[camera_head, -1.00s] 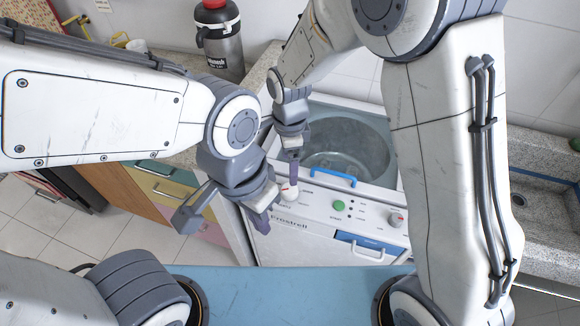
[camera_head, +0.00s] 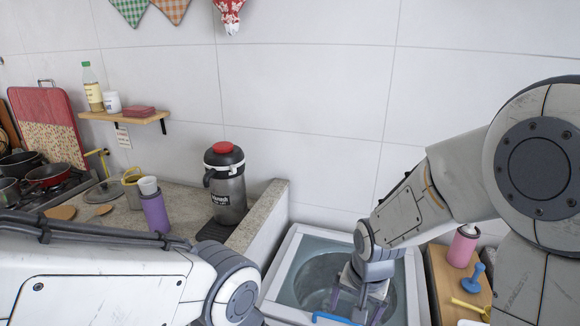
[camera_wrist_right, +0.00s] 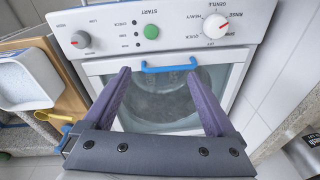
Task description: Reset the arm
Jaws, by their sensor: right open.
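The handle also shows at the bottom of the head view (camera_head: 335,318). My left arm (camera_head: 110,285) comes in from the left edge; its gripper is cut off below the frame.
A stone counter left of the machine holds a grey flask with a red lid (camera_head: 226,185) and a purple bottle (camera_head: 154,212). Pans (camera_head: 50,176) stand on a stove at far left. A pink bottle (camera_head: 463,247) stands on a wooden surface right of the machine.

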